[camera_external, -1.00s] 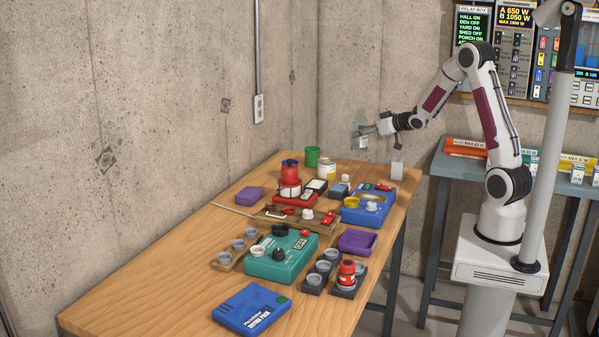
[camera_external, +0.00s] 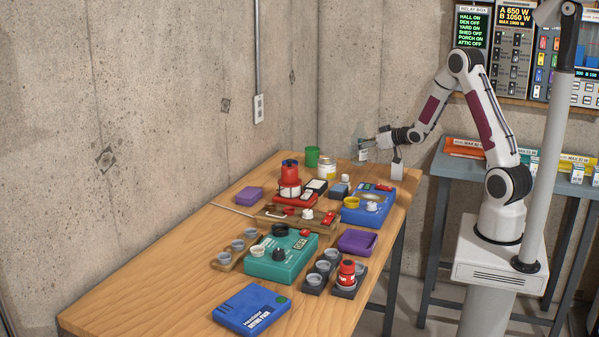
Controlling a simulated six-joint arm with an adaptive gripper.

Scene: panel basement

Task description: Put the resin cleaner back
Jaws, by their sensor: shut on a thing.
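My gripper (camera_external: 370,143) is above the far right end of the wooden table. It is shut on a small pale, see-through item (camera_external: 361,152), possibly the resin cleaner; its label is too small to read. The item hangs at the fingertips, apparently just above the tabletop, and I cannot tell whether it touches. A small white block (camera_external: 397,171) stands below and right of my gripper, near the table's edge.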

